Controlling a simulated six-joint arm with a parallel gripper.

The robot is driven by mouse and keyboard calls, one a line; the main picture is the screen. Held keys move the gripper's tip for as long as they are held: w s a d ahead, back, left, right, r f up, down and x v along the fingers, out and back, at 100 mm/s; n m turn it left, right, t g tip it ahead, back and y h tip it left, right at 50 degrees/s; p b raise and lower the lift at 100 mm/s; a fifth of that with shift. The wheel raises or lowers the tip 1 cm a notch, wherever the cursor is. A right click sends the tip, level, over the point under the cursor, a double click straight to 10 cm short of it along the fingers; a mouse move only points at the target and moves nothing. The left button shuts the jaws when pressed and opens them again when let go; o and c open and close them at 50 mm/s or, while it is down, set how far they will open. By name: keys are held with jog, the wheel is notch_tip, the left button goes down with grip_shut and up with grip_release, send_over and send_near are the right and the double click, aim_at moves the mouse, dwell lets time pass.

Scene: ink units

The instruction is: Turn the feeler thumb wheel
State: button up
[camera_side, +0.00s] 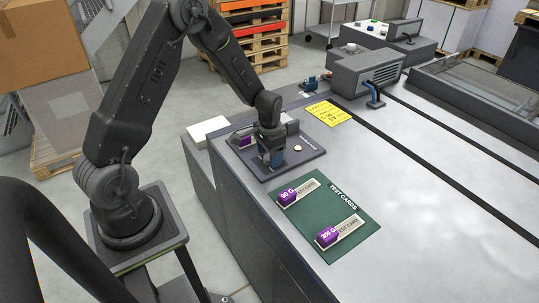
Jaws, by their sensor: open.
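My gripper (273,157) points down over the dark grey plate (308,160) at the near left end of the bench. It is open, but its fingertips are small and partly blurred into the parts behind them. A small purple block (245,141) shows just left of my wrist on that plate. A small round pale button with a reddish rim (297,149) sits to the right of my gripper. I cannot make out the feeler thumb wheel; my gripper and wrist cover part of the plate. Whether the fingers touch anything cannot be told.
A green test card mat (345,258) holds two purple-ended cards, marked 90 G (300,190) and 200 G (340,232). A yellow note (328,113) lies behind the plate. A grey motor housing (365,72) stands farther back.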

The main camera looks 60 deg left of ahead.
jog(key=shift+f, duration=0.4)
jog(key=shift+c, duration=0.2)
